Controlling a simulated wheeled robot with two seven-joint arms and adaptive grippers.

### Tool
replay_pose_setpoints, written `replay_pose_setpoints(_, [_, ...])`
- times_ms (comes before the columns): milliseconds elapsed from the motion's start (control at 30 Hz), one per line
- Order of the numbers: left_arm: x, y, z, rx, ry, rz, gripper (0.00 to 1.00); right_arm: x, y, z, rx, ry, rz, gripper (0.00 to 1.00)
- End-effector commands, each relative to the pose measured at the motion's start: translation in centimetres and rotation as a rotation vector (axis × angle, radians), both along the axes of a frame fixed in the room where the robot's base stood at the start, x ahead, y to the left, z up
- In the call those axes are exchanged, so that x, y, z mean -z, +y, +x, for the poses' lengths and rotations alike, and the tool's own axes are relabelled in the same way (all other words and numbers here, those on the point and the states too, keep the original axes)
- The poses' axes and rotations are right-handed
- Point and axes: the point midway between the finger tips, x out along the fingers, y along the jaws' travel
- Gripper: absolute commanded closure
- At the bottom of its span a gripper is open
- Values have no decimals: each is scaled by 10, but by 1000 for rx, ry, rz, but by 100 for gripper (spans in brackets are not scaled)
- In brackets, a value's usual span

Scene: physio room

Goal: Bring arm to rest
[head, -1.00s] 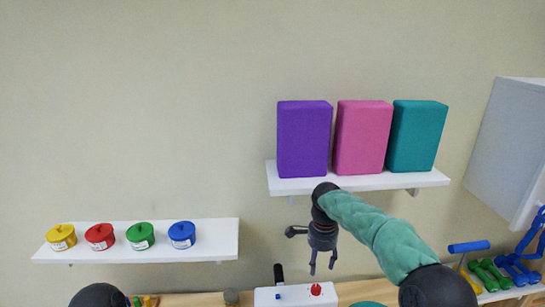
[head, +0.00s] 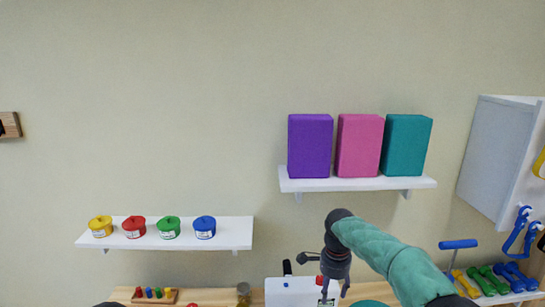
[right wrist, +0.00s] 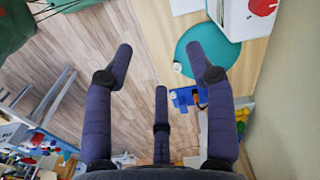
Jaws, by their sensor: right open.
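My right gripper (head: 333,294) hangs from my green-sleeved right arm, fingers pointing down, in front of the white box at the bench. In the right wrist view the right gripper (right wrist: 160,75) has its fingers spread wide with nothing between them. Below the fingers lie wooden floor and the bench edge. My left gripper is not in the head view; only a small dark rounded part shows at the bottom edge.
A shelf (head: 360,185) holds purple (head: 310,146), pink (head: 359,146) and teal (head: 405,145) blocks. A lower left shelf (head: 170,238) holds several coloured pots. The bench (head: 215,297) carries a white box (head: 292,290) and a teal round mat (right wrist: 226,52). A cabinet (head: 493,155) hangs right.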

Motion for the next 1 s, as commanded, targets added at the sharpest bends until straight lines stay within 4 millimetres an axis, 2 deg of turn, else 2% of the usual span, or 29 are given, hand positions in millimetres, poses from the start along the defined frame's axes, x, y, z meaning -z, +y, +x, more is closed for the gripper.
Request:
replay_pose_setpoints(367, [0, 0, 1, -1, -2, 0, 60, 79, 10, -7, -165, 14, 62, 44])
replay_pose_setpoints(567, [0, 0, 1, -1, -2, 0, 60, 146, 18, -25, -300, 15, 124, 44])
replay_pose_setpoints(667, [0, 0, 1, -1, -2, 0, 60, 193, 24, -45, -389, 10, 171, 44])
replay_pose_setpoints(767, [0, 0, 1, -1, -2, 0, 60, 244, 31, -77, -490, -6, 226, 44])
replay_pose_setpoints(900, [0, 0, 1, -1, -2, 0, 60, 305, 40, -130, -615, -47, 289, 44])
replay_pose_setpoints(1000, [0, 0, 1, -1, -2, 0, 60, 338, 46, -174, -692, -77, 320, 44])
